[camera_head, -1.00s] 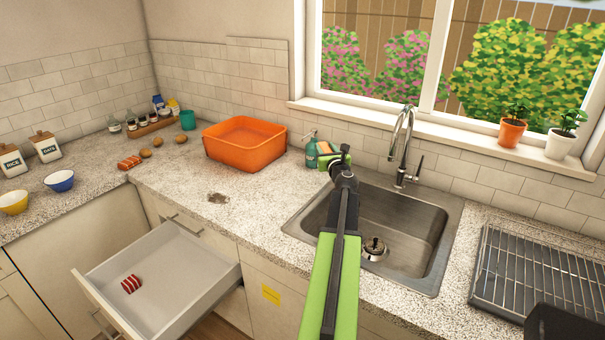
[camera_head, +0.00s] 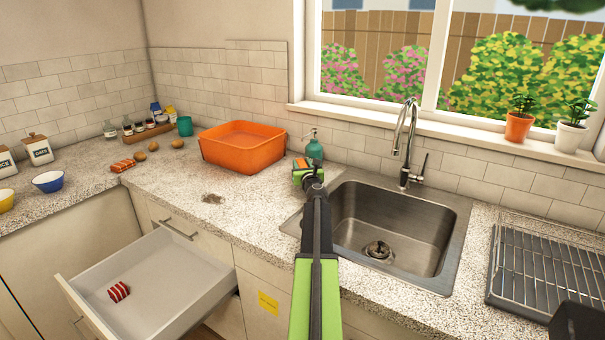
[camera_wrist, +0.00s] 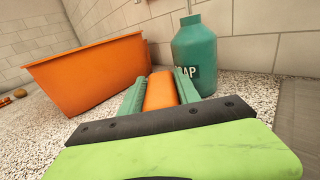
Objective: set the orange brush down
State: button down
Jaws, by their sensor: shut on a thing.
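The orange brush (camera_wrist: 161,92) sits between the two green fingers of my gripper (camera_wrist: 160,96) in the wrist view. In the head view, my gripper (camera_head: 304,173) is over the counter strip at the back left of the sink, and a bit of orange shows at its tip. My gripper is shut on the brush. The brush is just in front of the teal soap bottle (camera_wrist: 202,58) and right of the orange tub (camera_wrist: 92,75). My gripper hides much of the brush, and I cannot tell whether it touches the speckled counter (camera_head: 180,187).
The sink (camera_head: 390,225) lies right of my gripper, with a tall faucet (camera_head: 408,140) behind it. A wire rack (camera_head: 545,265) stands at the far right. An open drawer (camera_head: 160,275) holds a red striped item (camera_head: 118,291). The counter before the tub is mostly clear.

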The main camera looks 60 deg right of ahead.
jog(key=shift+f, duration=0.35)
jog(key=c, duration=0.9)
grip_release()
jog(key=shift+o, duration=0.2)
